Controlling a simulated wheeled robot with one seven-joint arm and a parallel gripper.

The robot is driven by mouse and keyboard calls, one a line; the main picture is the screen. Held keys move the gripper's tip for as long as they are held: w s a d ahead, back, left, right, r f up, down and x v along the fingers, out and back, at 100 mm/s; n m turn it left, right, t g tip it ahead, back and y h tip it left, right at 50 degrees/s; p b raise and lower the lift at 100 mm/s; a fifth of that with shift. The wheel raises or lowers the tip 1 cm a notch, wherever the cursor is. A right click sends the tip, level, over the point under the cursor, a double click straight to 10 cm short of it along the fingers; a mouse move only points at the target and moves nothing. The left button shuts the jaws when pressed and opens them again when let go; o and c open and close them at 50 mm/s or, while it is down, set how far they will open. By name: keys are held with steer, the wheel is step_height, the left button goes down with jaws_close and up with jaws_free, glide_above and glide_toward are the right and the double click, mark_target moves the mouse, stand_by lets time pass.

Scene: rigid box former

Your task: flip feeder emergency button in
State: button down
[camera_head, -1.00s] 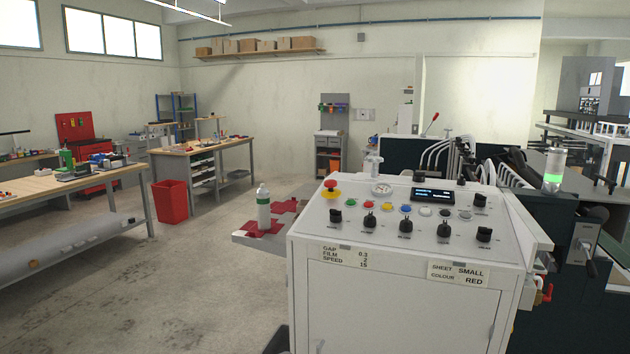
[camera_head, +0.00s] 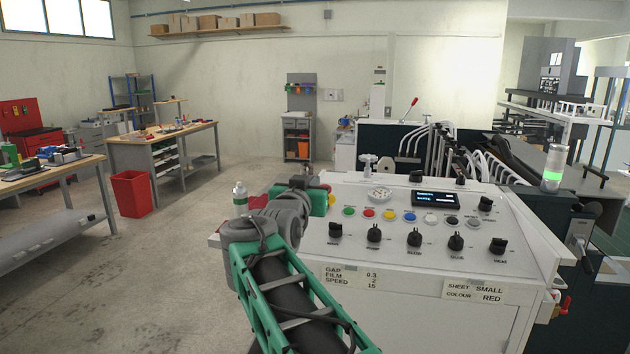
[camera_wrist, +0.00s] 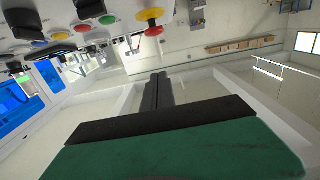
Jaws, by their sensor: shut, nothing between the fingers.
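The emergency button, a red knob on a yellow base (camera_wrist: 151,15), shows at the top of the wrist view, with the panel upside down. My gripper (camera_wrist: 158,76) is shut and empty, its dark fingers pointing up the picture, apart from the button. Whether the knob is pressed in or out I cannot tell.
The white control panel (camera_head: 400,262) carries coloured buttons, several black knobs (camera_head: 414,237), a gauge (camera_head: 380,195) and a lit display (camera_head: 436,198). A bottle (camera_head: 240,194) stands left of the panel.

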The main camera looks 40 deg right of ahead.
steer(key=w+d+f+p, duration=0.1)
steer(key=w+d+p, duration=0.1)
steer(key=w+d+f+p, duration=0.1)
steer(key=w+d+p, duration=0.1)
steer(key=d, duration=0.1)
steer(key=w+d+f+p, duration=0.1)
steer(key=w+d+p, duration=0.1)
steer(key=d, duration=0.1)
steer(key=shift+w+d+f, duration=0.2)
steer(key=shift+f, duration=0.45)
